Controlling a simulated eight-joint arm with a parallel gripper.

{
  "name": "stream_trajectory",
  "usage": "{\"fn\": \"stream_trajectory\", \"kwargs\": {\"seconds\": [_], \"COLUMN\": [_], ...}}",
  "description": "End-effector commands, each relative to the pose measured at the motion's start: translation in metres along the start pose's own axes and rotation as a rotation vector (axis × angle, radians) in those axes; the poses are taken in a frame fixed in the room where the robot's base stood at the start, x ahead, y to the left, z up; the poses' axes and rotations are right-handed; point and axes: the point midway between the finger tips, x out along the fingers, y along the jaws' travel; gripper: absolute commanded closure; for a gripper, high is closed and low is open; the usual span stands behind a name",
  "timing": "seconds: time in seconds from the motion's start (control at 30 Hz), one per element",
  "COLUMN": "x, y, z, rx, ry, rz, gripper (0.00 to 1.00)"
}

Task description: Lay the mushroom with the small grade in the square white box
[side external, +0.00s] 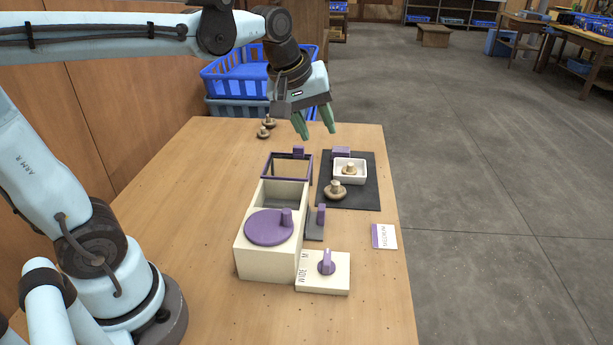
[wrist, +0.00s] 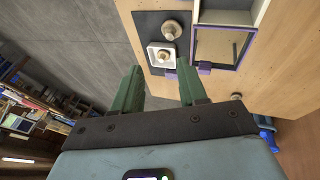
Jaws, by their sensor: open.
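The square white box (side external: 350,181) stands on a dark mat (side external: 362,200); it also shows in the wrist view (wrist: 150,57). A pale brown mushroom (side external: 349,168) sits inside it. A larger-looking mushroom (side external: 335,190) lies on the mat just in front of the box, stem up; it also shows in the wrist view (wrist: 172,29). Two more mushrooms, one (side external: 269,122) behind the other (side external: 263,133), lie at the table's back left. No grade marks can be read on them. My gripper (side external: 315,130) is open and empty, high above the table's back, apart from every mushroom.
A cream box with a round purple lid (side external: 268,227), a purple-edged frame (side external: 264,167) and a dial unit (side external: 323,285) stand left of and before the mat. A card (side external: 384,236) lies at right. Blue crates (side external: 235,82) stand behind. The table's left is clear.

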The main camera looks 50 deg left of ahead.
Motion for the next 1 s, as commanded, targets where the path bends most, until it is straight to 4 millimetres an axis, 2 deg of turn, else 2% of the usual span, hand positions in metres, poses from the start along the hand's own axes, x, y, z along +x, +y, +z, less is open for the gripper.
{"fn": "stream_trajectory", "kwargs": {"seconds": [0.03,0.2,0.4,0.6,1.0], "x": [-0.001,0.005,0.017,0.022,0.02], "y": [-0.011,-0.041,-0.067,-0.075,-0.072], "z": [0.015,0.053,0.082,0.091,0.088], "rx": [0.106,0.466,0.763,0.865,0.842], "ry": [0.015,0.078,0.142,0.165,0.159], "rz": [0.016,0.059,0.081,0.084,0.083], "gripper": [0.58,0.58,0.58,0.58,0.58]}}
